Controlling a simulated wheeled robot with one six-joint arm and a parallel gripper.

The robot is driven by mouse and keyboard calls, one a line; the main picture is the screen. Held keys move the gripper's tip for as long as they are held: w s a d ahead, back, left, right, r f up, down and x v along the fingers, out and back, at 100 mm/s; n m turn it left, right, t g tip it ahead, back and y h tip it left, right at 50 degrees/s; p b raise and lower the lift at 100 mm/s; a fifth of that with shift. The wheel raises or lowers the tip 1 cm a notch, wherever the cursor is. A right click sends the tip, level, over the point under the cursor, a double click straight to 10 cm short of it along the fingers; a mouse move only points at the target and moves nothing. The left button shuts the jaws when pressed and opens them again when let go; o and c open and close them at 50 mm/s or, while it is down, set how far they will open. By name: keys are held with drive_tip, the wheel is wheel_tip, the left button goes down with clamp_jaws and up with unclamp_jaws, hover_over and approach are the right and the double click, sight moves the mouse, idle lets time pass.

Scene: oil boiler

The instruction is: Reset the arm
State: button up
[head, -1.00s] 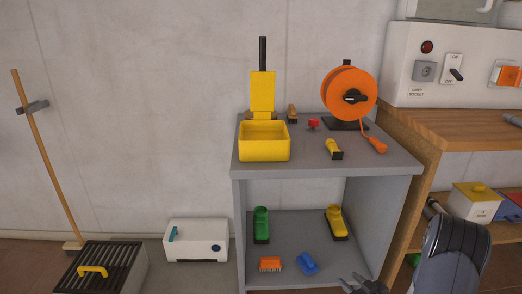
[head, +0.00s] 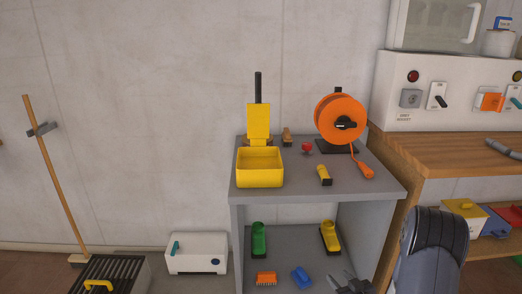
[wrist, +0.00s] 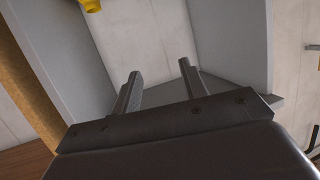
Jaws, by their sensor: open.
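My gripper (head: 350,284) shows at the bottom edge of the head view, in front of the grey cabinet's lower right part. In the wrist view its two dark fingers (wrist: 160,70) stand apart with nothing between them. My dark arm link (head: 432,250) rises at the lower right, in front of the wooden bench. The grey cabinet (head: 388,188) has a top and an open lower compartment. The wrist view shows grey panels (wrist: 232,40) around the fingers and a bit of something yellow (wrist: 90,5) at the top edge.
An open yellow box (head: 260,177), an orange reel (head: 327,108) and a yellow-black item (head: 324,175) stand on the cabinet. Green (head: 259,238) and yellow (head: 330,236) items and two brushes are inside it. A wooden bench (head: 455,150) stands right; a white box (head: 196,254) left.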

drive_tip(key=shift+a+r, duration=0.1)
drive_tip(key=shift+r, duration=0.2)
